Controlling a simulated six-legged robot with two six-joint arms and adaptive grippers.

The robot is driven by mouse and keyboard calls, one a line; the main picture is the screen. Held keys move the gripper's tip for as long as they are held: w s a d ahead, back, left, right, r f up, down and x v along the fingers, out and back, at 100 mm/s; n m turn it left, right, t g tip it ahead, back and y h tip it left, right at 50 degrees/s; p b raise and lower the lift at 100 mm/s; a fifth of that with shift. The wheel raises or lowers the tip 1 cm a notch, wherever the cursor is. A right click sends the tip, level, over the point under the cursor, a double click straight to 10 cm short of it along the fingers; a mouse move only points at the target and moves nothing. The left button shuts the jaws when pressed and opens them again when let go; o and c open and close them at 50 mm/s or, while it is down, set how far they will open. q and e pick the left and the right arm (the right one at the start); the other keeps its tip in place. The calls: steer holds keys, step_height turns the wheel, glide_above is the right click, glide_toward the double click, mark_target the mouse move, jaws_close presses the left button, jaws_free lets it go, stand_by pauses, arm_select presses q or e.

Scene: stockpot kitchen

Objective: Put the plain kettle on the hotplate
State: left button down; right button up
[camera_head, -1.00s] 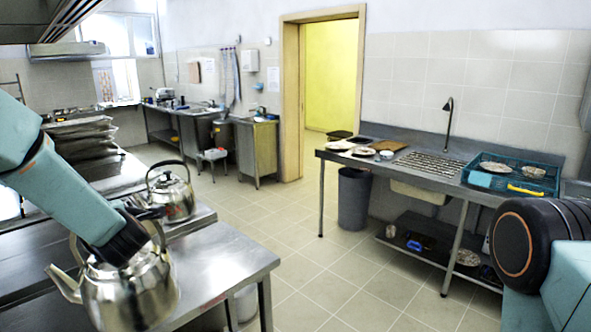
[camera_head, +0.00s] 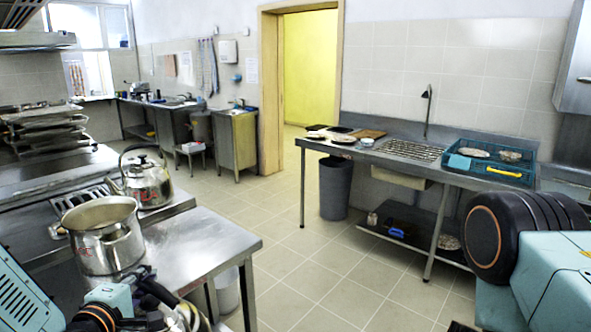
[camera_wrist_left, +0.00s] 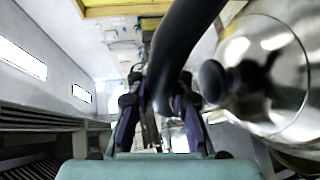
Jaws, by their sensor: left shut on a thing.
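My left gripper (camera_head: 143,285) is low at the left of the head view, shut on the black handle of the plain kettle (camera_head: 188,320). Only a little of that kettle shows at the bottom edge. In the left wrist view the dark handle runs between my left fingers (camera_wrist_left: 160,105), and the shiny steel body (camera_wrist_left: 272,75) hangs at the right. Another steel kettle with red marks (camera_head: 148,184) stands upright on the counter behind. I cannot clearly make out the hotplate; a slotted metal surface (camera_head: 88,196) shows beside the marked kettle. My right gripper is out of view.
Open tiled floor (camera_head: 320,270) separates this from the sink bench (camera_head: 405,160), which holds a blue crate (camera_head: 490,165).

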arm_select(q)
steer(key=s+d+f+m+g+h+b, duration=0.1)
steer(key=s+d+f+m+h+b, duration=0.4)
steer(key=s+d+f+b, duration=0.7)
step_height(320, 180, down, 3)
steer(key=shift+s+r+g+h+b, duration=0.1)
steer(key=shift+s+g+h+b, duration=0.3)
steer(key=shift+s+h, duration=0.55)
steer(key=shift+s, duration=0.15)
steer(key=f, duration=0.3)
steer(key=shift+s, duration=0.4)
steer(key=shift+s+a+y, duration=0.1)
steer(key=shift+y, duration=0.15)
